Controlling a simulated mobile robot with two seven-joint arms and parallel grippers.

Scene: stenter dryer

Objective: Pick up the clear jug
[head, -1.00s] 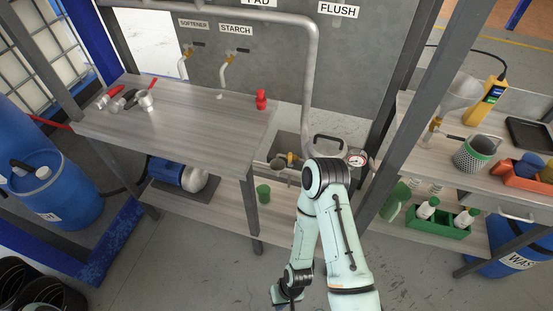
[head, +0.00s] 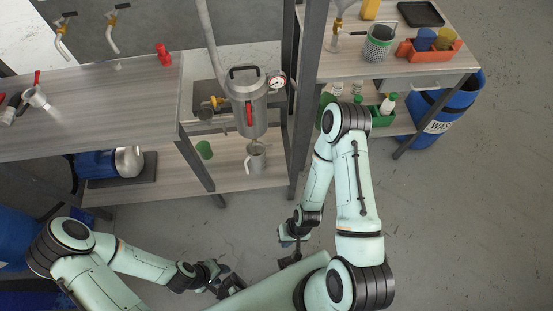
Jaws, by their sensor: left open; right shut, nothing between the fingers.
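The clear jug (head: 257,157) looks to be the small greyish, see-through vessel with a side handle. It stands upright on the lower shelf, below the steel pot (head: 247,98). Both grippers are well in front of it, apart from it, over the floor. My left gripper (head: 228,287) is open and empty at the bottom of the view. My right gripper (head: 289,252) is shut and empty, below and right of the jug in the picture. My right arm stands to the right of the jug and does not cover it.
A green cup (head: 204,149) stands on the same shelf (head: 230,180), left of the jug. The table's post (head: 194,160) and a dark upright (head: 304,95) flank the jug. A green crate (head: 381,118) with bottles is at the right. The floor in front is free.

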